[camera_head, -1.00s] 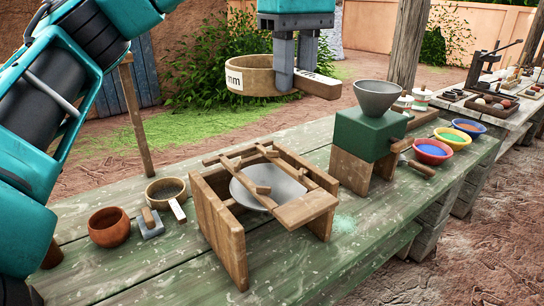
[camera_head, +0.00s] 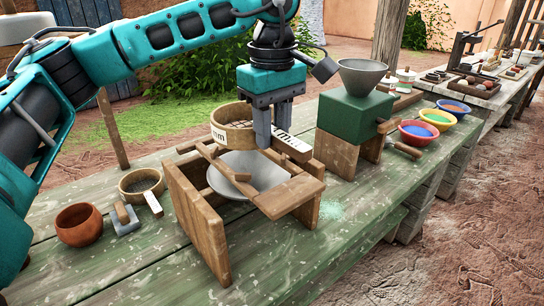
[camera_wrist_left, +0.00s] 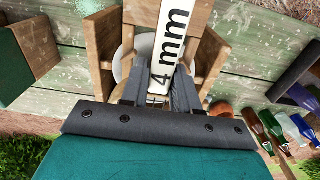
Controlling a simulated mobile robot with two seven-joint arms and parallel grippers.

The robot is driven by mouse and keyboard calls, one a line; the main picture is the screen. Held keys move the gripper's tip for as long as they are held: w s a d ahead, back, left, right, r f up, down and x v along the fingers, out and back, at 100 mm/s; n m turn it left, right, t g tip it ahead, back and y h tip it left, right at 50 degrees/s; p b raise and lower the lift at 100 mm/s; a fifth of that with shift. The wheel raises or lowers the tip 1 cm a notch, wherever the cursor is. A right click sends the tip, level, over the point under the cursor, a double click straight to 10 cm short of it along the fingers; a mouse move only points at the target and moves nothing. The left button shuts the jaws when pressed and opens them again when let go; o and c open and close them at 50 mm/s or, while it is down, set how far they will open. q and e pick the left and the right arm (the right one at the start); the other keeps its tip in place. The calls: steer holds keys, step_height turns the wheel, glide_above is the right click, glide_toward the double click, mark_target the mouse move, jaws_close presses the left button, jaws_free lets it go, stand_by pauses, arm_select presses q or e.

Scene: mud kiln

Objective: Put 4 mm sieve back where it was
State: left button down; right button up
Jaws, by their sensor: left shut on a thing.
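The 4 mm sieve (camera_head: 233,137) is a round wooden hoop with a mesh and a white-labelled handle (camera_head: 292,146). My left gripper (camera_head: 273,135) points down and is shut on the handle. In the left wrist view the handle, marked "4 mm" (camera_wrist_left: 172,45), lies between the jaws (camera_wrist_left: 157,95). The sieve is over the back of a wooden stand (camera_head: 199,222) with slats across its top and a grey bowl (camera_head: 258,167) inside. I cannot tell whether the sieve touches the slats. My right gripper is not in view.
A second sieve (camera_head: 140,184), a clay pot (camera_head: 79,225) and a small grey block tool (camera_head: 125,219) lie left of the stand. A green mill (camera_head: 346,118) with a grey hopper (camera_head: 362,76) stands to the right, with coloured bowls beyond. The front table boards are clear.

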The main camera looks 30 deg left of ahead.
mark_target(273, 129)
arm_select(q)
step_height(273, 129, down, 5)
steer(key=shift+f, duration=0.1)
steer(key=c, duration=0.8)
jaws_free()
steer(key=shift+c, duration=0.2)
step_height(273, 129, up, 12)
steer(key=shift+d+r+p, duration=0.1)
steer(key=shift+p, duration=0.2)
